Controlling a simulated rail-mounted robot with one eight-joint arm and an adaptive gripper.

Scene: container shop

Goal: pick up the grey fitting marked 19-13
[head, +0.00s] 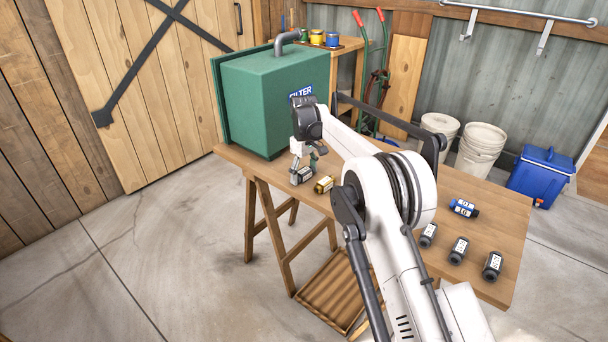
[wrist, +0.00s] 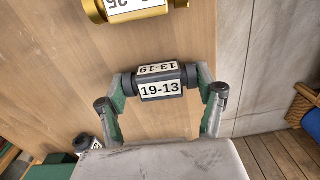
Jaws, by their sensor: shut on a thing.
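The grey fitting (wrist: 160,91) lies crosswise in the wrist view, its white labels reading 19-13 and 13-19. My gripper (wrist: 162,79) is shut on it, with one green-and-grey finger at each end. In the head view the fitting (head: 302,177) shows below my gripper (head: 306,164), near the table's left edge and in front of the green filter box. Whether it touches the tabletop or is held just above it, I cannot tell.
A brass fitting (head: 324,184) is close to the right of my gripper on the wooden table (head: 507,212). The green filter box (head: 268,110) stands behind. A blue fitting (head: 463,208) and several grey fittings (head: 458,250) sit at the table's right part.

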